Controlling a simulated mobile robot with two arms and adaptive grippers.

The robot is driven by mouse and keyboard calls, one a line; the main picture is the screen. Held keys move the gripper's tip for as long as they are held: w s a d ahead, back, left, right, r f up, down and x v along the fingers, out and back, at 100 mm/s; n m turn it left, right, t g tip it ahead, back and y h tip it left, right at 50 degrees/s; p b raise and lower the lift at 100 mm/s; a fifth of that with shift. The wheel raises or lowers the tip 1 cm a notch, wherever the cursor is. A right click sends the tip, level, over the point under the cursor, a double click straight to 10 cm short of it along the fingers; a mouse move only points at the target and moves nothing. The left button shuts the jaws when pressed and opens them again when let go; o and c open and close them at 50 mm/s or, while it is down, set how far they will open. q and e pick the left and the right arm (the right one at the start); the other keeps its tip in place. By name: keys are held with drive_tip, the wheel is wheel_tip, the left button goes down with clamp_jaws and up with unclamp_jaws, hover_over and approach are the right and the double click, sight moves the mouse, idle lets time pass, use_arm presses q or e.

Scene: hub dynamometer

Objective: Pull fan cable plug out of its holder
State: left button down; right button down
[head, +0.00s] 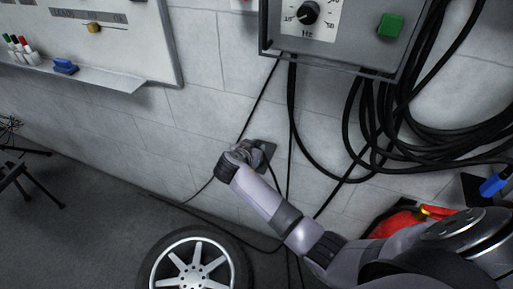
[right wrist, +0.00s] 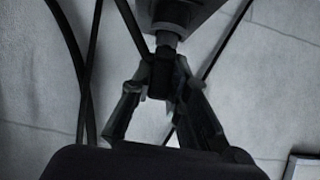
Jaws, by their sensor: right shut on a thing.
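The fan cable plug (right wrist: 158,80) is a dark, short cylinder, and its cable is hard to tell apart from the others. My right gripper (right wrist: 160,88) is shut on it, one finger on each side. Above the plug in the right wrist view is the dark holder (right wrist: 176,12) with a round, lighter collar under it. The plug's top meets or nearly meets this collar; I cannot tell how deep it sits. In the head view my right gripper (head: 247,152) is at the dark holder plate (head: 267,147) on the wall and hides the plug. My left gripper is not in view.
A grey control box (head: 340,30) with a knob and green button hangs above. Black cables (head: 372,140) hang in loops to the right and run down behind my arm. A wheel (head: 194,264) stands below on the floor. A whiteboard (head: 120,35) is at upper left.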

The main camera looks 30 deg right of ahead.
sight(256, 145)
drive_tip(key=shift+r+p, duration=1.6)
drive_tip(key=shift+r, duration=0.6)
